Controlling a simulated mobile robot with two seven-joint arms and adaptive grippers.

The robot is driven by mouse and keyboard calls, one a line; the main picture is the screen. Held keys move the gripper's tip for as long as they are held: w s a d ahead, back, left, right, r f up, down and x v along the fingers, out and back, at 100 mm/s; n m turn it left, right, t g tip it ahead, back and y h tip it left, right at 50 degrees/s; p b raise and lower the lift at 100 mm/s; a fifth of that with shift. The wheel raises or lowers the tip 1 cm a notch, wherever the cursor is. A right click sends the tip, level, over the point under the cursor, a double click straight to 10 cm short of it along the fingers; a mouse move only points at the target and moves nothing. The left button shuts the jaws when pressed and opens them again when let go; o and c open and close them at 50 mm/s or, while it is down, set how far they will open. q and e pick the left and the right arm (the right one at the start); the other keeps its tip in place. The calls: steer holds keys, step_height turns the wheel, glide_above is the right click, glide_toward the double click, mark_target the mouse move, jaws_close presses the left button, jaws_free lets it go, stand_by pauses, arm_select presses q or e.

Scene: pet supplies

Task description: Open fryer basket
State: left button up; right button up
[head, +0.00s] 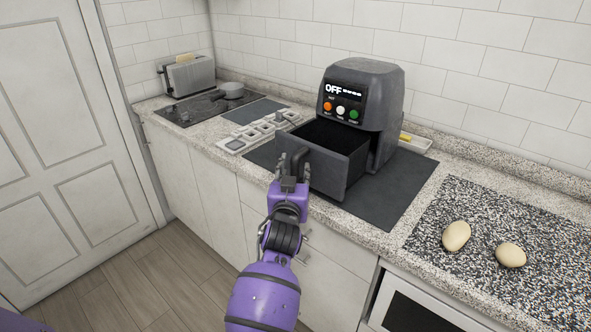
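The dark grey air fryer (361,97) stands on a dark mat on the counter, with "OFF" on its display. Its basket (336,163) is pulled out toward me, and its dark inside shows from above. My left gripper (292,163) is at the front of the basket, over the handle area. The fingers are dark against the dark basket, and the handle is mostly hidden, so I cannot tell whether they are closed on it. My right gripper is out of view.
Two potato-like items (457,236) lie on the speckled board at the right. A white sectioned tray (260,131) lies left of the basket. A toaster (188,75) and a small pan (231,90) stand at the far left. A light tray (416,142) sits behind the fryer.

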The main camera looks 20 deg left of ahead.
arm_select(q)
steer(key=v, duration=1.1)
steer(key=shift+f, duration=0.1)
steer(key=s+d+f+m+g+h+p, duration=0.1)
steer(key=s+d+f+g+h, duration=0.1)
steer(key=s+f, duration=0.6)
steer(key=s+d+f+m+g+h+p, duration=0.15)
steer(key=s+f, duration=0.35)
steer(key=f, duration=0.5)
steer(key=s+f+g, duration=0.1)
steer(key=s+f, duration=0.3)
steer(key=s, duration=0.4)
steer(key=s+a+f+g+h, duration=0.1)
steer(key=s+f, duration=0.3)
steer(key=s, duration=0.5)
steer(key=s+f+g, duration=0.3)
steer(key=s+f, duration=0.2)
steer(key=s, duration=0.4)
steer(key=shift+m+p, duration=0.35)
steer(key=shift+p, duration=0.1)
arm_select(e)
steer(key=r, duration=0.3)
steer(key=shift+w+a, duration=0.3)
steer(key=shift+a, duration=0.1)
